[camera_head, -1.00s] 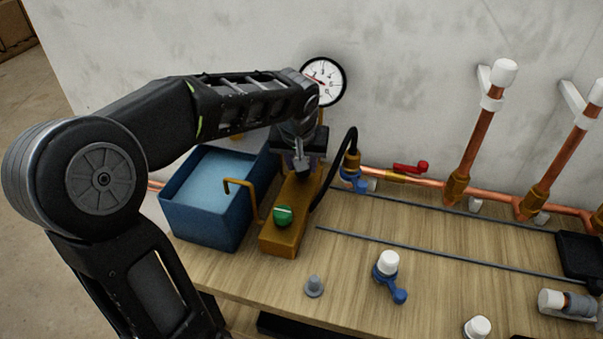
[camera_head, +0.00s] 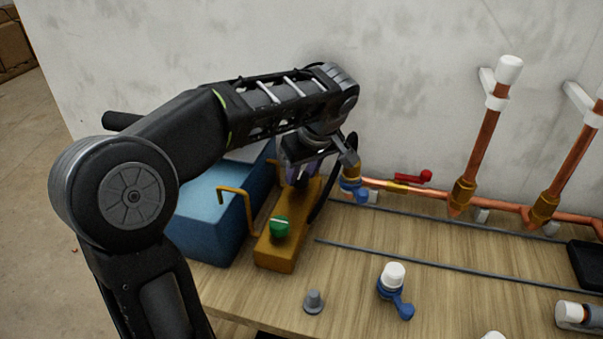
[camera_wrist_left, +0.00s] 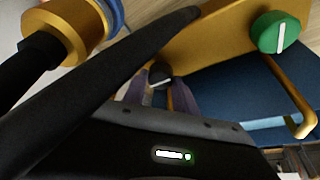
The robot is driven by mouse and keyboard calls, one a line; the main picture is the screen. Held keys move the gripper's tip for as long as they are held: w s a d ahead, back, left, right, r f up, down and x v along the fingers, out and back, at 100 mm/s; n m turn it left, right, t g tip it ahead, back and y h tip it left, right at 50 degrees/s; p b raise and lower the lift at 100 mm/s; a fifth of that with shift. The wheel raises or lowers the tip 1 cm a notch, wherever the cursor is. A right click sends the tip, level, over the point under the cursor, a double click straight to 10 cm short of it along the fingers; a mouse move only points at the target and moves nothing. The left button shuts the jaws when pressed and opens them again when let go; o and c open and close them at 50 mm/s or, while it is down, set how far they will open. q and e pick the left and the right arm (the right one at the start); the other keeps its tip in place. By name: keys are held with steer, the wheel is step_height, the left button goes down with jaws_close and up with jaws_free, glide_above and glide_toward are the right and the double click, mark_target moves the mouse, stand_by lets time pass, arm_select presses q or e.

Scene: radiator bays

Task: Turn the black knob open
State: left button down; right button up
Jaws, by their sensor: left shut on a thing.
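The black knob (camera_wrist_left: 160,71), with a white line on its face, sits on the yellow pump block (camera_head: 273,257). In the left wrist view it lies between the fingertips of my left gripper (camera_wrist_left: 160,84), which is shut on it. In the head view my left gripper (camera_head: 302,178) reaches down over the far end of the block, and the wrist and fingers hide the knob. A green knob (camera_head: 280,227) with a white line is on the near end of the block; it also shows in the left wrist view (camera_wrist_left: 283,33). My right gripper is not in view.
A blue tank (camera_head: 205,230) stands left of the block, with a bent yellow pipe (camera_head: 238,192) between them. A black hose (camera_wrist_left: 100,85) passes close to the gripper. A red-handled valve (camera_head: 412,177) and copper pipes (camera_head: 480,150) are to the right.

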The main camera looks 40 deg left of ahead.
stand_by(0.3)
arm_select(q)
steer(key=c, duration=1)
jaws_free()
steer(key=v, duration=0.5)
steer(key=shift+d+r, duration=0.1)
steer(key=shift+r, duration=0.15)
steer(key=shift+p+v, duration=1.2)
